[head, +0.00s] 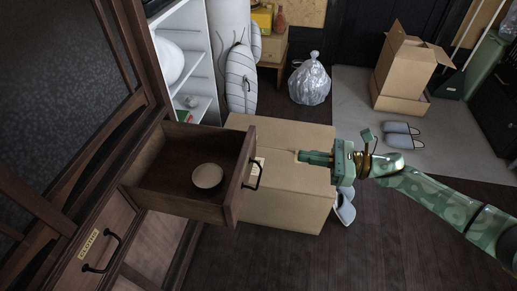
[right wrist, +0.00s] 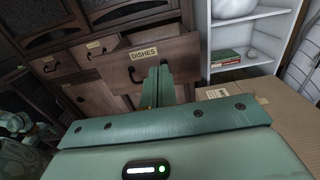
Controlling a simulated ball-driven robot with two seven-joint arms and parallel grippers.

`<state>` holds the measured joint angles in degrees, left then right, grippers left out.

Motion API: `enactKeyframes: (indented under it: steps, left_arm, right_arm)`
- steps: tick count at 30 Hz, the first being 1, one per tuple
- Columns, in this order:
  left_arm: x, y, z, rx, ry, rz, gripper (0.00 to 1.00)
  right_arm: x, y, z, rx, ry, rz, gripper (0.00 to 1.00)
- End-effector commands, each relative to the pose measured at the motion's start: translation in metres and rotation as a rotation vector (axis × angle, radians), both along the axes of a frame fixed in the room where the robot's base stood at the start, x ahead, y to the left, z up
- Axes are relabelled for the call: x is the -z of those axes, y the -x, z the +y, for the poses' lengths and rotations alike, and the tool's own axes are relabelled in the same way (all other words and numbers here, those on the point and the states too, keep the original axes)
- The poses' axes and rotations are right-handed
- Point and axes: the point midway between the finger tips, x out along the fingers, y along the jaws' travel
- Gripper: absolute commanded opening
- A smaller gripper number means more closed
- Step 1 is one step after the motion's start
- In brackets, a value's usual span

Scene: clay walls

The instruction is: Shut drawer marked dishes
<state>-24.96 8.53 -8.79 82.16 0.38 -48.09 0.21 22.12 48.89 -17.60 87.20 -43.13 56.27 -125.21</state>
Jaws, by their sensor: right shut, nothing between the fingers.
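The drawer marked dishes (head: 240,178) stands pulled out of the dark wooden cabinet in the head view, with a small round bowl or plate (head: 207,176) inside. Its black handle (head: 255,174) faces right. In the right wrist view the label DISHES shows on the drawer front (right wrist: 178,55), ahead of the fingers. My right gripper (head: 300,157) is shut and empty, to the right of the drawer front and apart from it in the head view. It also shows in the right wrist view (right wrist: 160,72), its fingertips overlapping the handle region. My left gripper is not in view.
A large cardboard box (head: 285,200) stands beside the drawer, under my right gripper. Another labelled drawer (head: 70,255) is at the lower left. White shelves (head: 198,75), a silver bag (head: 310,83), slippers (head: 400,128) and an open carton (head: 405,65) are farther back.

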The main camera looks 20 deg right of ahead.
Motion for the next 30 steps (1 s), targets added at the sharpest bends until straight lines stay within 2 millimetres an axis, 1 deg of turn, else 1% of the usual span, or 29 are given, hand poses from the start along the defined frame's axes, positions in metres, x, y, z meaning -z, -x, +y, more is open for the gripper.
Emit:
enactKeyframes:
  steps: [1,9,15,18,21,30]
  left_arm:
    - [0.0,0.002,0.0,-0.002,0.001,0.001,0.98]
    - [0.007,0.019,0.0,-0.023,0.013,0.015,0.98]
    - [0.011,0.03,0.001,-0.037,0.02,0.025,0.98]
    - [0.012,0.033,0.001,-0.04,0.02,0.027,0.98]
    - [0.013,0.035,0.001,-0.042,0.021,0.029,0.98]
    - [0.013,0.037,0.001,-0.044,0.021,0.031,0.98]
  right_arm:
    - [-0.003,-0.006,0.008,0.0,-0.001,-0.006,0.0]
    - [-0.003,-0.038,0.056,0.0,-0.002,-0.004,0.0]
    - [-0.003,-0.057,0.084,0.001,-0.001,-0.002,0.0]
    - [-0.002,-0.063,0.093,0.0,-0.002,-0.001,0.0]
    - [-0.001,-0.066,0.097,0.002,0.0,0.0,0.0]
    - [0.0,-0.067,0.099,0.002,0.001,0.001,0.0]
